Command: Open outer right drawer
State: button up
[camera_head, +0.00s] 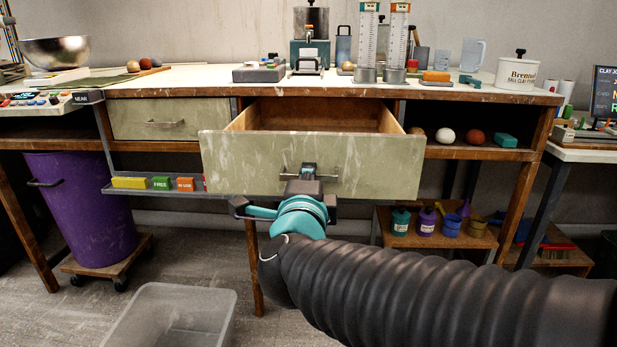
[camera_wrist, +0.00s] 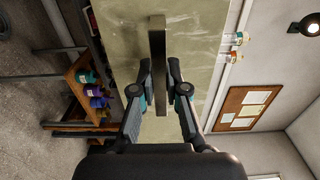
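The right drawer (camera_head: 385,162) has a pale green, streaked front and is pulled well out of the bench, showing its bare wooden inside (camera_head: 315,115), which looks empty where I can see in. My gripper (camera_head: 308,172) is in front of this drawer at its handle. In the wrist view the drawer front (camera_wrist: 205,40) fills the middle, and the grey bar handle (camera_wrist: 157,45) runs between the two fingers of my gripper (camera_wrist: 160,90). The fingers are closed in on both sides of the bar. In the head view my gripper hides part of the handle.
A left drawer (camera_head: 185,121) is shut. A narrow tray (camera_head: 150,190) with coloured blocks hangs below it. A clear bin (camera_head: 175,315) stands on the floor in front, and a purple bin (camera_head: 85,210) at left. An open shelf (camera_head: 465,152) with clay balls is right of the open drawer.

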jog(key=o, duration=0.5)
jog(key=shift+c, duration=0.2)
jog(key=s, duration=1.2)
jog(key=shift+a, duration=0.25)
